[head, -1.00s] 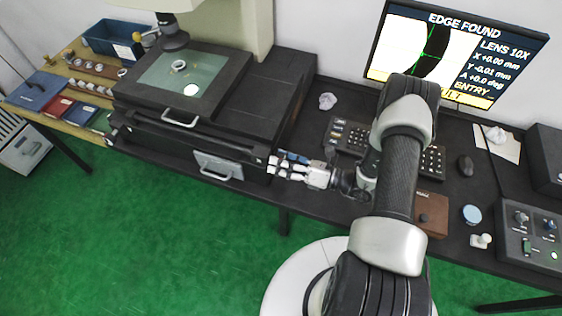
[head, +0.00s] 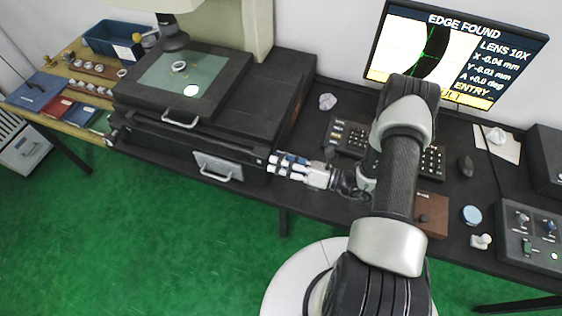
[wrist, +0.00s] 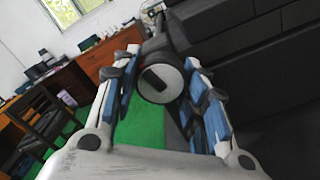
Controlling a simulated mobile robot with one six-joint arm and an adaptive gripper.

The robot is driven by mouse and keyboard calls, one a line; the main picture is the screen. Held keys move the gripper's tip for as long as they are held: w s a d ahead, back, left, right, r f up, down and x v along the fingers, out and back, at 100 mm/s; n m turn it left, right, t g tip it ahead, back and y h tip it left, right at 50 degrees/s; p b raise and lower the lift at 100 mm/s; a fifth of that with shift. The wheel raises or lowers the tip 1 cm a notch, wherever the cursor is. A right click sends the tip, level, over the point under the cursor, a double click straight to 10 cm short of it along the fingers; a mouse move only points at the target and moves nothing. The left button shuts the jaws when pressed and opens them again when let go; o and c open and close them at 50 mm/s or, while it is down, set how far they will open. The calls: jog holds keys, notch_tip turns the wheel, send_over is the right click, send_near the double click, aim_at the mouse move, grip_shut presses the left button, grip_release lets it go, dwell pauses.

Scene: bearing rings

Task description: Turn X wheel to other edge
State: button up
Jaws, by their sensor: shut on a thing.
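My gripper (head: 285,164) is at the right end of the dark measuring stage's lower front. In the wrist view my gripper (wrist: 167,100) has its two blue-padded fingers on either side of a round wheel (wrist: 160,80) with a light face and a dark slot, and is shut on it. In the head view the fingers hide the wheel. The stage (head: 202,107) carries a glass plate (head: 160,76) with a small metal ring (head: 179,66) on it. The monitor (head: 456,50) reads EDGE FOUND, X -0.04 mm, Y -0.01 mm, with a green cross at the dark ring's edge.
A keyboard (head: 346,136), a mouse (head: 466,165), a brown box (head: 430,215) and a control box (head: 530,235) lie on the bench right of my gripper. A wooden board with rings (head: 95,70) and a blue bin (head: 112,38) stand at the left. Green floor lies in front.

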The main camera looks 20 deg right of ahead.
jog(key=shift+n, duration=0.3)
jog(key=n+b, duration=0.2)
jog(key=n, duration=0.4)
jog(key=shift+w, duration=0.1)
jog(key=n+b, duration=0.1)
jog(key=n, duration=0.3)
jog(key=shift+d, duration=0.1)
jog(key=shift+w+n+b, duration=0.1)
jog(key=shift+n+b, duration=0.35)
jog(key=shift+n, duration=1.45)
jog(key=o, duration=1.1)
